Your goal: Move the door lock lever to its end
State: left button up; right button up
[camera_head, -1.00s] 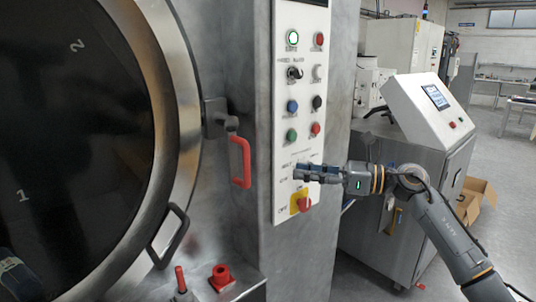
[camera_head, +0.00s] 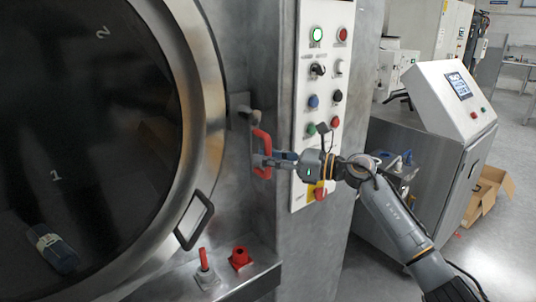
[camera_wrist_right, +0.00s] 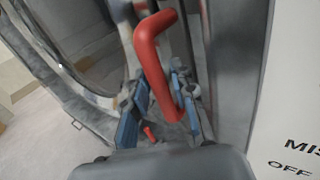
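The door lock lever is a red bent handle (camera_head: 262,152) on a grey latch block (camera_head: 241,113) at the right edge of the round washer door. It hangs downward. My right gripper (camera_head: 266,160) is at the lower part of the lever. In the right wrist view the red lever (camera_wrist_right: 158,65) runs down between the two blue-padded fingers (camera_wrist_right: 160,112), which stand apart on either side of it with gaps. My left gripper is not seen as an arm; a dark blue and grey shape at the lower left of the door glass may be a reflection.
The control panel (camera_head: 322,90) with buttons and a red knob stands right of the lever, close to my right forearm. A black door handle (camera_head: 194,219) is lower left. A ledge below holds a small red lever (camera_head: 204,260) and a red fitting (camera_head: 240,258).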

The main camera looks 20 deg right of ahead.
grip_shut()
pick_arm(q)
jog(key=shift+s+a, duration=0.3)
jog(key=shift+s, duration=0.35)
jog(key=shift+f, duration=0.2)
pick_arm(e)
jog(key=shift+a+f, duration=0.1)
jog(key=shift+a, duration=0.05)
